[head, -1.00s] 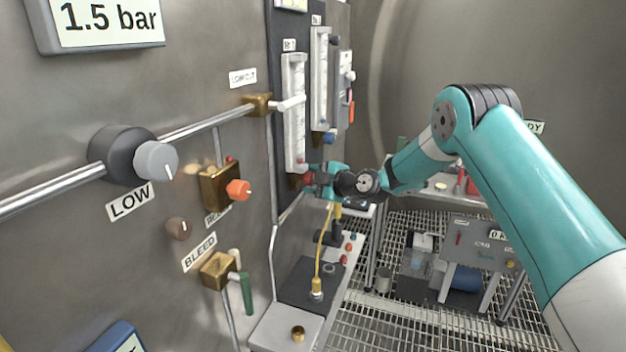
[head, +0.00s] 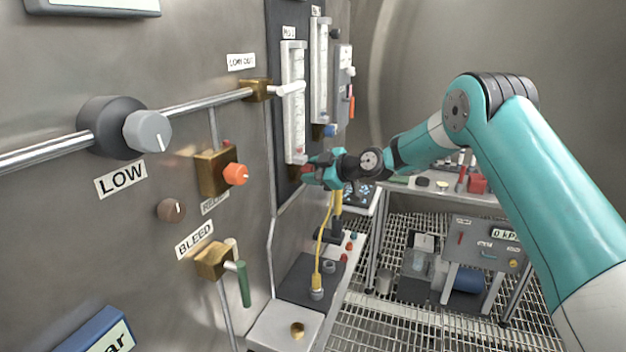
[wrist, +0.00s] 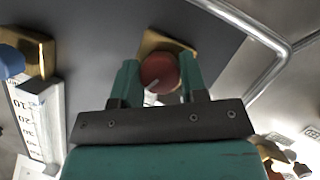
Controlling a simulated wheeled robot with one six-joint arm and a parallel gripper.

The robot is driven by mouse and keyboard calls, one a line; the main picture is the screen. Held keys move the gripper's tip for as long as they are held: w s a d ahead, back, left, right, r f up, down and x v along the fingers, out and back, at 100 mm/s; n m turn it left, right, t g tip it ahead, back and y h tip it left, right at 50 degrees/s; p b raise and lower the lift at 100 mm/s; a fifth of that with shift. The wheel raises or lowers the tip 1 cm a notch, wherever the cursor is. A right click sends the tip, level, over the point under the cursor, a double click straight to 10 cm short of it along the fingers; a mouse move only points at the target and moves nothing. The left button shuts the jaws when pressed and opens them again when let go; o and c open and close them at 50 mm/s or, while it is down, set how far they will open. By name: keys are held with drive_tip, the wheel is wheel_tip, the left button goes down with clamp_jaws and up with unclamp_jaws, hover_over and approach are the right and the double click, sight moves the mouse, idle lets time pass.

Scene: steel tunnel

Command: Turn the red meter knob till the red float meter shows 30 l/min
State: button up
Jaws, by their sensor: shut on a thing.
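That red float meter (head: 293,100) is a tall white-framed tube on the dark panel. Its scale and float are too small to read in the head view. In the wrist view it is not visible, hidden behind the gripper body.
A second float meter (head: 320,70) with a blue knob (head: 330,130) stands just beyond. Its scale (wrist: 38,120) also shows in the wrist view. Closer are the orange knob (head: 235,174), grey LOW knob (head: 147,131) and green BLEED handle (head: 244,284). A yellow cable (head: 320,245) hangs below the gripper.

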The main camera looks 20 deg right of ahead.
drive_tip(key=m+g, duration=0.1)
drive_tip(key=m, duration=0.1)
drive_tip(key=shift+m+g+y+b, duration=0.3)
drive_tip(key=shift+y+b, duration=0.1)
drive_tip(key=shift+w+m+g+y+p, duration=0.1)
drive_tip(key=shift+m+g+y+p, duration=0.35)
drive_tip(key=shift+m+g, duration=0.55)
drive_tip(key=shift+m, duration=0.4)
drive_tip(key=o, duration=0.9)
drive_tip(key=shift+d, duration=0.1)
drive_tip(key=b+v, duration=0.5)
drive_tip(key=v, duration=1.2)
drive_tip(key=shift+d+f, duration=0.1)
drive_tip(key=shift+d, duration=0.1)
